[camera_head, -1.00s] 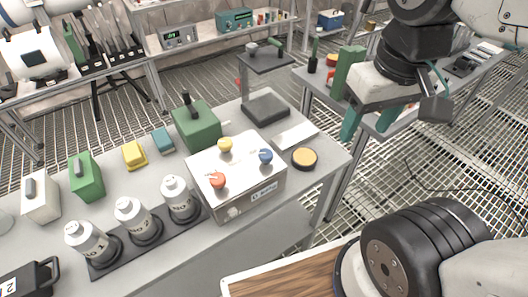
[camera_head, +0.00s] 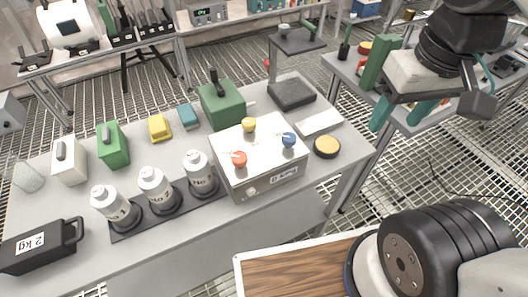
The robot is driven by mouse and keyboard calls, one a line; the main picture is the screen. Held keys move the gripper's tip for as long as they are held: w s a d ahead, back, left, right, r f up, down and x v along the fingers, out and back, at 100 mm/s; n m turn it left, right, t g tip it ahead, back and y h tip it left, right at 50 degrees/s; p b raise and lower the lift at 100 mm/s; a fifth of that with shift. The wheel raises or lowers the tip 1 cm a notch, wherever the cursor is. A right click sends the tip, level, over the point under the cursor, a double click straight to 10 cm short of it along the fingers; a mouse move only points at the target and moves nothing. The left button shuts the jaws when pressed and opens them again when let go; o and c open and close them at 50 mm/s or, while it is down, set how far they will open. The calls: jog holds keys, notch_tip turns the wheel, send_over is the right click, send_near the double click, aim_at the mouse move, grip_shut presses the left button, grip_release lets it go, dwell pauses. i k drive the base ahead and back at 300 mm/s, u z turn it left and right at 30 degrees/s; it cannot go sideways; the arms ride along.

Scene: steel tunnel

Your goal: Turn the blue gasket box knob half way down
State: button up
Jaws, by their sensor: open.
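The gasket box (camera_head: 245,178) is a pale metal box with a sloped top, standing on the grey bench. Its top carries a blue knob (camera_head: 288,140) at the right, a yellow knob (camera_head: 249,125) at the back and a red knob (camera_head: 239,159) at the left. The blue knob has a small light pointer; its exact angle is too small to read. My gripper (camera_head: 402,115) is at the upper right, with green fingers spread open and empty. It is well to the right of the box and apart from it.
Several white bottles (camera_head: 156,189) stand on a dark rack left of the box. A green box (camera_head: 222,106) and a dark stand (camera_head: 292,94) are behind it. A round yellow-topped tin (camera_head: 327,146) and a pale plate (camera_head: 319,122) lie to its right. A wood-topped surface (camera_head: 300,270) is in front.

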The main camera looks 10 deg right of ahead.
aim_at(289, 139)
jog(key=u, duration=0.4)
jog(key=k, duration=0.95)
jog(key=z, duration=0.95)
jog(key=i, duration=0.5)
jog(key=u, duration=0.05)
